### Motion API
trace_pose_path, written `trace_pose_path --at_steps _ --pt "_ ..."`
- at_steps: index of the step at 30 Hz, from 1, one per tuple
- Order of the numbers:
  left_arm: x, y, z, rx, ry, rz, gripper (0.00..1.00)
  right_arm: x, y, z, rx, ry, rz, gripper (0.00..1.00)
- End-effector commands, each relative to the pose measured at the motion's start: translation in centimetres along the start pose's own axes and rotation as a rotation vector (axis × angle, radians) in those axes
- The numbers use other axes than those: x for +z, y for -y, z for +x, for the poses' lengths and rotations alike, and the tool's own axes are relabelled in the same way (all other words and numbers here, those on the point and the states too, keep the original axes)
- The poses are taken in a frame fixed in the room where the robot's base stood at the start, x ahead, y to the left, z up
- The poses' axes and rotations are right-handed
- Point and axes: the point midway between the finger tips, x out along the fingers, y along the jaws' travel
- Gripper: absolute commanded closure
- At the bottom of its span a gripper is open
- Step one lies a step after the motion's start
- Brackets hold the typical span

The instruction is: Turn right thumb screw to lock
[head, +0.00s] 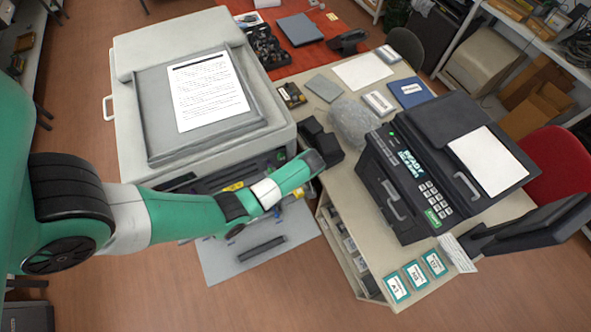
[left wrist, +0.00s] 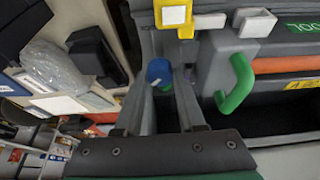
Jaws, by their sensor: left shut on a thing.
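The blue thumb screw (left wrist: 159,71) shows in the left wrist view, at the front of the open printer, left of a green curved handle (left wrist: 238,86). My left gripper (left wrist: 161,82) has its two grey fingers on either side of the blue screw and is shut on it. In the head view my left arm reaches to the right front corner of the large pale printer (head: 275,120); the fingers and the screw are hidden there. The screw's turn angle cannot be told. My right gripper is in neither view.
A yellow part with a white label (left wrist: 173,15) sits close above the screw in the left wrist view. A desk (head: 345,200) with a black machine (head: 400,235) and a dark two-part object (head: 318,138) stands close right of the printer.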

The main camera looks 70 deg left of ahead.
Motion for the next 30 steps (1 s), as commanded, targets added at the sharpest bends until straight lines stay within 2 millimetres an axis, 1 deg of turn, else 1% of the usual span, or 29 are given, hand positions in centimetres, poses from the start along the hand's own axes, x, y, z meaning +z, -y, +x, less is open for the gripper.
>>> trace_pose_path --at_steps 6,11,24,30 --pt "-0.02 0.01 -0.04 0.006 0.0 0.013 1.0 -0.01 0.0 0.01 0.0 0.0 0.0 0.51" --pt "-0.01 0.08 -0.01 0.027 -0.001 0.064 1.0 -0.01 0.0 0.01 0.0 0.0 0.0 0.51" --pt "-0.08 0.26 -0.02 0.137 -0.001 0.33 1.0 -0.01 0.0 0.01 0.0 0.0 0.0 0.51" --pt "-0.11 0.28 -0.02 0.176 -0.003 0.427 1.0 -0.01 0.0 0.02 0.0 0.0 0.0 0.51"
